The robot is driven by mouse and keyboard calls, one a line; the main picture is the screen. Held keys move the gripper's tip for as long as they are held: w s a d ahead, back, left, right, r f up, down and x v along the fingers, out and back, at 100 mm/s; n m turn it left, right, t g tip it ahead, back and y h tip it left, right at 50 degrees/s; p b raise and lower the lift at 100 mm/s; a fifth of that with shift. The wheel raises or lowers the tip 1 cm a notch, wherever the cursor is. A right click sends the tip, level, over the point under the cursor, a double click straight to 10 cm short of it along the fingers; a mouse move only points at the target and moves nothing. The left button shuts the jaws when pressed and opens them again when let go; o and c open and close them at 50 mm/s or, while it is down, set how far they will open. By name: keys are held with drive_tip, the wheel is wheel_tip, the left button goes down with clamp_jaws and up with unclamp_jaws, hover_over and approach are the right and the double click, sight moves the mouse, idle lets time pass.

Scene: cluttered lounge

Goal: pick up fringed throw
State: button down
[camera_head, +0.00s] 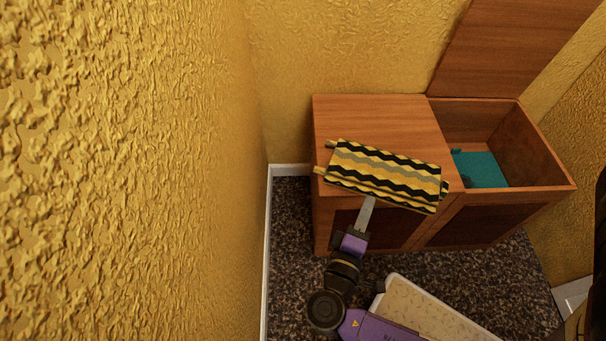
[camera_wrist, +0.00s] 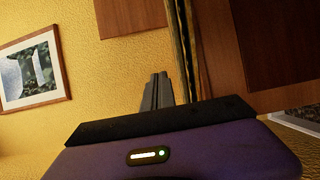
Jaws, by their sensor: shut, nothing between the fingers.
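The fringed throw (camera_head: 385,176) is a folded, flat slab with black, yellow and grey zigzag stripes. It lies on the left part of the wooden cabinet top, overlapping the front edge, with small yellow tabs at its left end. In the wrist view, its thin striped edge (camera_wrist: 182,45) runs upright just right of the fingers. My gripper (camera_head: 369,201) is at the throw's front edge, its fingers pressed together and empty. The fingers also show in the wrist view (camera_wrist: 157,90). The tips are close to the throw; I cannot tell whether they touch it.
The cabinet (camera_head: 375,118) stands against the yellow wall. Its right compartment (camera_head: 515,145) is open, its lid (camera_head: 510,45) raised, with a teal item (camera_head: 480,168) inside. A textured yellow wall (camera_head: 130,170) is close on the left. Dark speckled carpet (camera_head: 290,230) shows in front.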

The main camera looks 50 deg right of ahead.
sight(321, 173)
drive_tip(key=w+d+b, duration=0.3)
drive_tip(key=w+b, duration=0.2)
drive_tip(key=w, duration=1.6)
drive_tip(key=f, duration=0.1)
drive_tip(key=s+f+b, duration=0.1)
drive_tip(key=f, duration=0.3)
drive_tip(key=shift+s+a+b, duration=0.25)
drive_tip(key=shift+s+b, duration=0.1)
drive_tip(key=shift+s, duration=0.05)
drive_tip(key=s, duration=0.1)
drive_tip(key=s+p, duration=0.2)
drive_tip(key=shift+s+a+r, duration=0.15)
drive_tip(key=shift+s+a, duration=0.1)
drive_tip(key=shift+s, duration=0.2)
